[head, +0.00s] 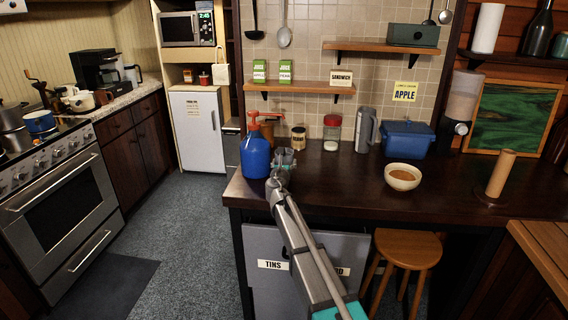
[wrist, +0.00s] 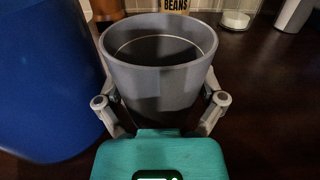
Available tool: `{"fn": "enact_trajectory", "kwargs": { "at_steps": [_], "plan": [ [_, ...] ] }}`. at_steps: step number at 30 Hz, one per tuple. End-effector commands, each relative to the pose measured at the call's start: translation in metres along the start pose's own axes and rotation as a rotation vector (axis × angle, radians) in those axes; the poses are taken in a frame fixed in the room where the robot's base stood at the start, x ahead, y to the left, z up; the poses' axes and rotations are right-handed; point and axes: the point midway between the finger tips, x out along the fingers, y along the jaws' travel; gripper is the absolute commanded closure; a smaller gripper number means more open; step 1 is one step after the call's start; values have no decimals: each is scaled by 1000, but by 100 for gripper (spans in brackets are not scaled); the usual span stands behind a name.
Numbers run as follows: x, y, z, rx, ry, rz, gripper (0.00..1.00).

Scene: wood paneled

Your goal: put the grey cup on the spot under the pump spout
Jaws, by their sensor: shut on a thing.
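The grey cup (wrist: 158,85) is upright between the fingers of my gripper (wrist: 161,108) in the wrist view. My gripper is shut on it, with one finger on each side. In the head view the cup (head: 285,156) is small and partly hidden by my gripper (head: 281,170), at the left end of the dark counter. The blue pump bottle (head: 256,154) with a red pump head (head: 262,117) stands just left of the cup. Its blue side (wrist: 45,80) fills the left of the wrist view. I cannot tell whether the cup touches the counter, and the spot under the spout is not clearly visible.
A beans jar (head: 298,138), a red-lidded jar (head: 332,132) and a grey jug (head: 366,130) stand behind on the counter (head: 340,178). A bowl (head: 403,176) and a blue box (head: 408,139) are further right. The counter between cup and bowl is clear.

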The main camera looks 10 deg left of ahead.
Motion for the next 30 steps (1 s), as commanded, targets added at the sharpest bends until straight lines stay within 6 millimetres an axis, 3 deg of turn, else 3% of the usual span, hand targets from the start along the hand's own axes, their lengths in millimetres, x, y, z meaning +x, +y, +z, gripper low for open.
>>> {"fn": "enact_trajectory", "kwargs": {
  "at_steps": [30],
  "plan": [
    [0, 2, -10, 0, 0, 1, 62]
  ]
}}
